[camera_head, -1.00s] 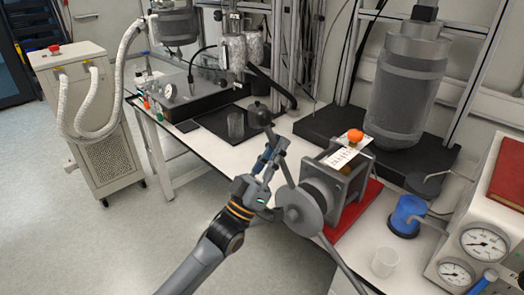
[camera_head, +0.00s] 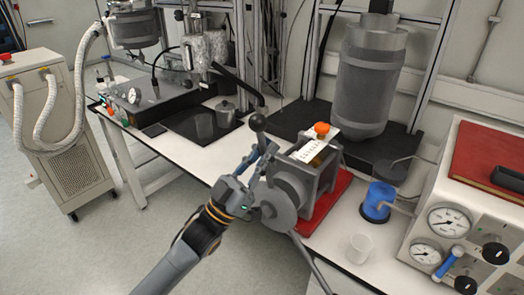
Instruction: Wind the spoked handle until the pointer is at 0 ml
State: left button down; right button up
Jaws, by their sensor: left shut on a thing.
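The spoked handle (camera_head: 279,207) is a grey hub with long spokes on the front of a grey metal pump. One spoke with a dark ball knob (camera_head: 258,122) points up, and another runs down toward the bottom edge. A white scale plate (camera_head: 307,149) with marks lies on top of the pump, beside an orange-red knob (camera_head: 321,128). The pointer and the scale figures are too small to read. My left gripper (camera_head: 262,163) is shut on the upper spoke, below the ball knob. My right gripper is not in view.
The pump stands on a red base (camera_head: 332,203) at the bench's front edge. A blue-topped container (camera_head: 378,201), a clear beaker (camera_head: 359,248) and a gauge box (camera_head: 470,215) stand to the right. A large grey reactor (camera_head: 367,85) stands behind.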

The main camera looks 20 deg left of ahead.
pick_arm(q)
jog(key=c, duration=1.4)
grip_release()
jog(key=shift+s+d, duration=0.1)
jog(key=shift+d, duration=0.05)
jog(key=shift+o, duration=0.3)
jog(key=shift+d, duration=0.1)
jog(key=shift+f, duration=0.1)
jog(key=shift+s+a+f, duration=0.15)
jog(key=shift+a+f, duration=0.05)
jog(key=shift+a, duration=0.1)
jog(key=v, duration=1.1)
jog(key=shift+s, duration=0.15)
jog(key=shift+d+f, duration=0.1)
